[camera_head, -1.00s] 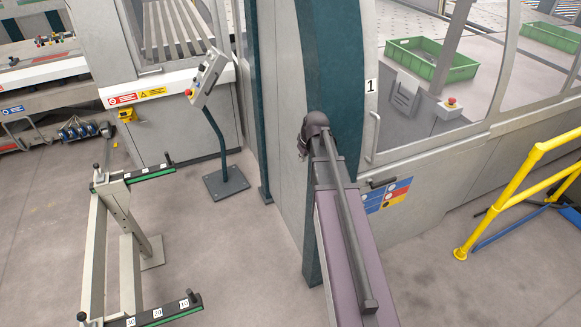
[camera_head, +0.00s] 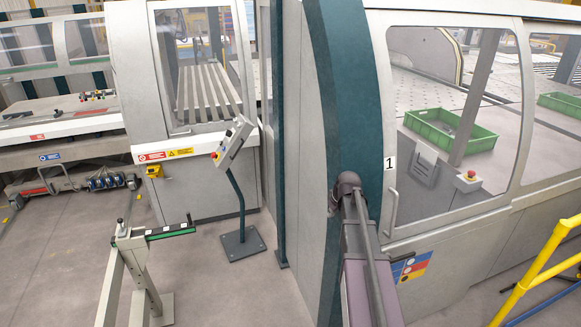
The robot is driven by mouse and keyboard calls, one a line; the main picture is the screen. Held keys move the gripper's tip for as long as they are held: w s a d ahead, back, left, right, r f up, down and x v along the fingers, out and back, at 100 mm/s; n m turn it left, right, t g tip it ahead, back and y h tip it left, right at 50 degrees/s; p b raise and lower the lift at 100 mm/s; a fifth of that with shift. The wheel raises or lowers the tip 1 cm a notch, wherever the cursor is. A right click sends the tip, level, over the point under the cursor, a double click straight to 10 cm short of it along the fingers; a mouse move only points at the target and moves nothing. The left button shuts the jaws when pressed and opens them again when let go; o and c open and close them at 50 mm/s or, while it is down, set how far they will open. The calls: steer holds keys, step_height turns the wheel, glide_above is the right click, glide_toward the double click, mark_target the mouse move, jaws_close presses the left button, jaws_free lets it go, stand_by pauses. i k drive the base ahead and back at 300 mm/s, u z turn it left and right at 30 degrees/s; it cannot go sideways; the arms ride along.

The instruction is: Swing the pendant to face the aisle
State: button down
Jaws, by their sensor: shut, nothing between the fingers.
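The pendant (camera_head: 234,143) is a light grey control box with buttons and a red knob at its lower end. It sits tilted on top of a bent dark post (camera_head: 237,198) with a square base plate on the floor, left of centre. Its button side shows towards the left and towards me. My arm (camera_head: 360,245) rises from the bottom, right of centre, to a rounded joint in front of the machine. The joint appears well to the right of the pendant, and I see no contact between them. My gripper is not visible.
A grey stand (camera_head: 130,260) with a green-edged bar is at the lower left. The machine's teal and grey housing (camera_head: 345,100) stands behind my arm. A yellow railing (camera_head: 540,268) is at the lower right. Open floor (camera_head: 60,245) lies at the left.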

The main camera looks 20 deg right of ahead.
mark_target(242, 127)
steer(key=u, duration=0.05)
steer(key=i, duration=2.15)
steer(key=u, duration=0.6)
steer(key=i, duration=0.75)
steer(key=z, duration=0.05)
